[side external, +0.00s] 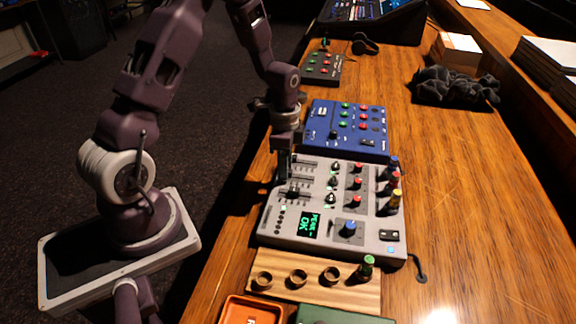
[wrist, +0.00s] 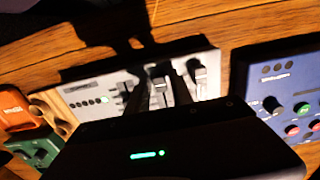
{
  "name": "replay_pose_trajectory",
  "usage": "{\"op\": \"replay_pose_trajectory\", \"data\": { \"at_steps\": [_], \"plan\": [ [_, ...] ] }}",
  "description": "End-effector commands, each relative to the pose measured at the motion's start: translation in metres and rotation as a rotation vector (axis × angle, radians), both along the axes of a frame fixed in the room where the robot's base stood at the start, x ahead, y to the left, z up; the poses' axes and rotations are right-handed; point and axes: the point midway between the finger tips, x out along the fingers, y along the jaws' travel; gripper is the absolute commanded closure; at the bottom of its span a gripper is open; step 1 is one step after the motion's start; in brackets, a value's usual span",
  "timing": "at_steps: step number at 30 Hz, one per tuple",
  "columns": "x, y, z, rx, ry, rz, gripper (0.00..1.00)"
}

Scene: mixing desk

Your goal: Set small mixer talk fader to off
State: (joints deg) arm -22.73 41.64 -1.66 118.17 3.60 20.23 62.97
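The small grey mixer (side external: 333,205) lies on the wooden desk, with a lit green screen (side external: 310,224), knobs and a group of slide faders (side external: 297,183) near its left edge. My gripper (side external: 286,178) points down over the fader area. In the wrist view the mixer (wrist: 95,92) and several fader caps (wrist: 196,72) show beyond my gripper (wrist: 163,82). Its two dark fingers look apart, with a strip of the mixer and a light fader cap between them. Contact with a cap cannot be told. The fader labels are too small to read, and the fingers hide part of the faders.
A blue device (side external: 346,127) sits just behind the mixer. A wooden strip (side external: 315,282) with rings and a green-capped piece lies in front, near an orange box (side external: 252,311) and a green box (side external: 340,316).

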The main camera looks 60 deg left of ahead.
Motion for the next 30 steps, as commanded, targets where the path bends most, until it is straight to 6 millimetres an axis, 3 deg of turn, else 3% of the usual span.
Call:
{"op": "replay_pose_trajectory", "data": {
  "at_steps": [10, 21, 30],
  "plan": [
    [0.001, -0.001, 0.001, -0.001, -0.001, -0.002, 0.62],
    [0.001, -0.001, 0.065, 0.000, -0.004, -0.001, 0.62],
    [0.000, -0.001, 0.071, -0.001, -0.001, -0.001, 0.62]
  ]
}}
